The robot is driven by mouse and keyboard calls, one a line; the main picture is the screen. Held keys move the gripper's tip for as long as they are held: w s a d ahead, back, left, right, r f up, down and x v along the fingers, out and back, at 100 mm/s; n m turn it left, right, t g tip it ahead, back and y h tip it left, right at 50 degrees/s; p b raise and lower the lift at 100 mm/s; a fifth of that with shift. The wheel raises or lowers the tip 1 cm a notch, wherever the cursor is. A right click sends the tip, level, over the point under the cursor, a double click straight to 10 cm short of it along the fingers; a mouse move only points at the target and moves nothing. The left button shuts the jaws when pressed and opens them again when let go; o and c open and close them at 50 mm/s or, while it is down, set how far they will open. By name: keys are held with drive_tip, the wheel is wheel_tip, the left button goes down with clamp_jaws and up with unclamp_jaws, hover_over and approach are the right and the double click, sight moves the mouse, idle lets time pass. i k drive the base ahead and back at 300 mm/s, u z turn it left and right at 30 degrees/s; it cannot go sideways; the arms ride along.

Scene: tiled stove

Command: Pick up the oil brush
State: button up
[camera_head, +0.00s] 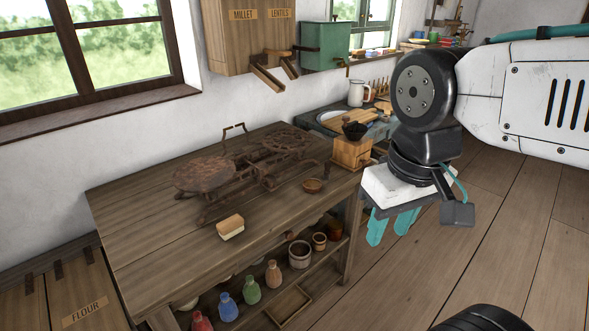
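No brush can be made out with certainty. A small brown bowl (313,186) stands near the right end of the wooden table (140,235), and a thin dark shape beside it may be a handle, too small to tell. A small block (230,227) with a tan top and paler sides lies near the table's front edge; I cannot tell if it is a brush. My gripper (388,236) hangs to the right of the table, apart from it, with its two teal fingers pointing down. The fingers are apart with nothing visible between them.
A rusty iron device (245,163) fills the table's middle. A wooden grinder (352,150) stands at the table's right end. Bottles and pots, including a blue bottle (227,306), stand on the lower shelf. The table's left part and the floor (480,240) are clear.

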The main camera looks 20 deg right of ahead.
sight(326, 172)
drive_tip(key=z, duration=0.05)
drive_tip(key=i, duration=0.7)
drive_tip(key=z, duration=0.65)
drive_tip(key=i, duration=0.4)
drive_tip(key=z, duration=0.35)
